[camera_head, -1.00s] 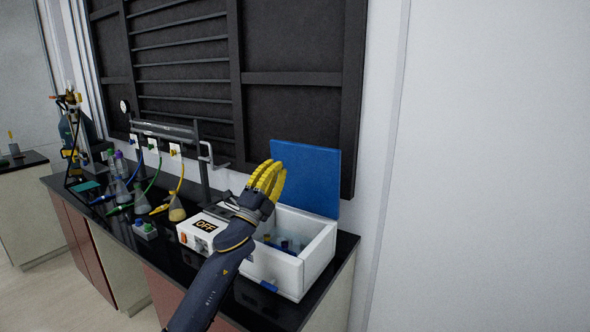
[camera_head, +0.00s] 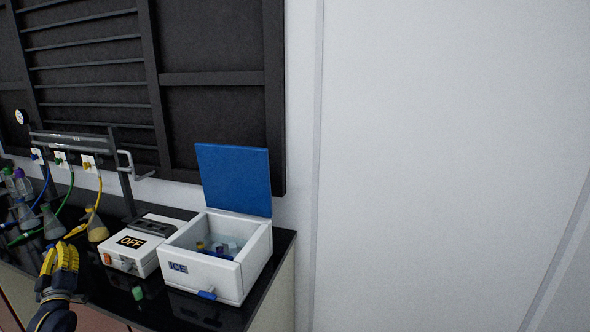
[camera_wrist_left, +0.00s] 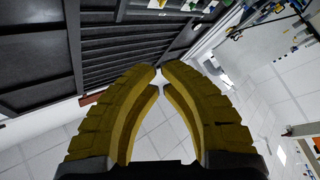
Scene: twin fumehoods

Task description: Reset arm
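My left gripper (camera_head: 62,262), with yellow ribbed fingers, is at the lower left of the head view, in front of the counter and to the left of the OFF device. In the left wrist view its fingertips (camera_wrist_left: 159,72) nearly meet, with nothing between them. It appears shut and empty. Most of the left arm is outside the head view. My right gripper is in no view.
A white ice box (camera_head: 222,277) with its blue lid (camera_head: 235,180) raised stands on the black counter (camera_head: 180,312). It holds small coloured items. Beside it are a white OFF device (camera_head: 130,255), a small green object (camera_head: 138,293) and flasks (camera_head: 97,228).

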